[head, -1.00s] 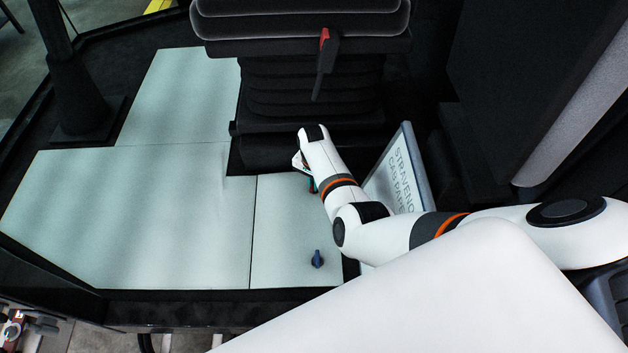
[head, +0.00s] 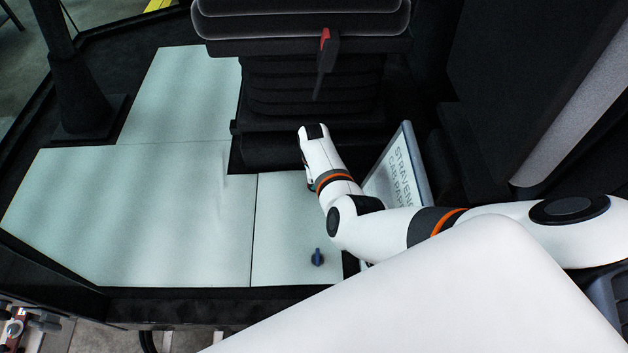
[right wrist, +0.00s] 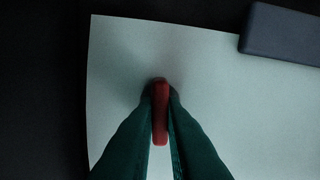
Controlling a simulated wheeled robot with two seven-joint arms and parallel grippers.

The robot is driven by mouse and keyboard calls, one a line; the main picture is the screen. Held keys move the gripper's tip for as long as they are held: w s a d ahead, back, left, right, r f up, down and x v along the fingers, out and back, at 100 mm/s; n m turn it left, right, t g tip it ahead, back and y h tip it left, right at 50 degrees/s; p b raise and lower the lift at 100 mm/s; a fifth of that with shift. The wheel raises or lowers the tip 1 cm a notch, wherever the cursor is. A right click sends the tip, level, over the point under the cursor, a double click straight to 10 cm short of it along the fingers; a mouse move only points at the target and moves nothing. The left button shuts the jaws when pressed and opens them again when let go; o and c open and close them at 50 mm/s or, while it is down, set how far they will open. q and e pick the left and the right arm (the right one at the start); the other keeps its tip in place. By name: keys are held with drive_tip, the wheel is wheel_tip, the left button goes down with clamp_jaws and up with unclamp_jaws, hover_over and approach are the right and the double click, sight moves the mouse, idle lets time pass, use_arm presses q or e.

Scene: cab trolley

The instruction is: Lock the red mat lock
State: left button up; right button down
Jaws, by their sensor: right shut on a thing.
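The red mat lock (right wrist: 160,112) shows in the right wrist view as a narrow red handle on the pale mat (right wrist: 230,100). It points along the picture's up-down direction. My right gripper (right wrist: 160,125) is shut on it, with one green finger on each side. In the head view my right arm reaches down over the mat (head: 285,220) near the seat base, and its wrist hides the red lock and the fingers. My left gripper is not in view.
A blue lock (head: 317,257) stands on the same mat near its front edge. A framed sign (head: 398,170) leans just right of my right forearm. The black seat base (head: 312,90) rises behind. The larger mat (head: 130,215) to the left is clear.

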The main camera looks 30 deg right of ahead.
drive_tip(key=shift+m, duration=0.6)
drive_tip(key=c, duration=1.5)
unclamp_jaws()
wheel_tip(320, 180, up, 12)
drive_tip(key=p, duration=0.1)
drive_tip(key=shift+p, duration=0.4)
drive_tip(key=shift+f, duration=0.1)
